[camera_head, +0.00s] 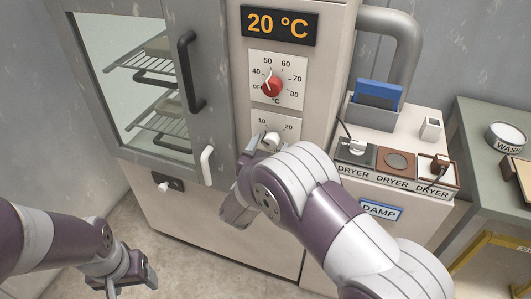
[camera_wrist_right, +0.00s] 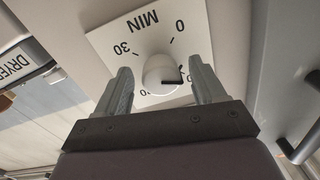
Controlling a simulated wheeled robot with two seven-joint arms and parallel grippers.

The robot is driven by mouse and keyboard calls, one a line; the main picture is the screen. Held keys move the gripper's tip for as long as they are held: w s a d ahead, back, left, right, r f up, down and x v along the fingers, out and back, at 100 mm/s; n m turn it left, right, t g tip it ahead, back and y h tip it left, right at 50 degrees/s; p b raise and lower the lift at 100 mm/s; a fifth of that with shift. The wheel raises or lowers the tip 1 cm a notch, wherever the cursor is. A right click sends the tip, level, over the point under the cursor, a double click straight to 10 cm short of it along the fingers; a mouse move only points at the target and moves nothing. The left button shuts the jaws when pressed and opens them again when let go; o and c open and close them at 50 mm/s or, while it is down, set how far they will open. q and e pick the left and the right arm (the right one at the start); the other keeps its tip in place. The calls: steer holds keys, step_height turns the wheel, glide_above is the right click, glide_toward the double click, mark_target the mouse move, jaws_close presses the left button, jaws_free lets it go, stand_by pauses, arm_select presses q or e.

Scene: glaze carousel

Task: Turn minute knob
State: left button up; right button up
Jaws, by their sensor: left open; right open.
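The minute knob (camera_wrist_right: 160,75) is round and white, on a white square dial plate (camera_wrist_right: 128,40) that reads MIN, 30 and 0, upside down in the right wrist view. A dark mark on it points right in that view. In the head view the knob (camera_head: 272,140) shows just above my right wrist, and the lower dial is hidden. My right gripper (camera_wrist_right: 161,68) is open, with one finger on each side of the knob; I cannot tell whether they touch it. My left gripper (camera_head: 126,284) is open and empty, low at the left, away from the cabinet.
Above the minute dial are a red temperature knob (camera_head: 271,86) and a display (camera_head: 279,25) reading 20 °C. A glass door (camera_head: 125,60) with a dark handle (camera_head: 188,72) is left. The dryer switch panel (camera_head: 396,184) stands right, beside my right arm.

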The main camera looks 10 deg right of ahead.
steer(key=v, duration=1.2)
steer(key=shift+s, duration=0.2)
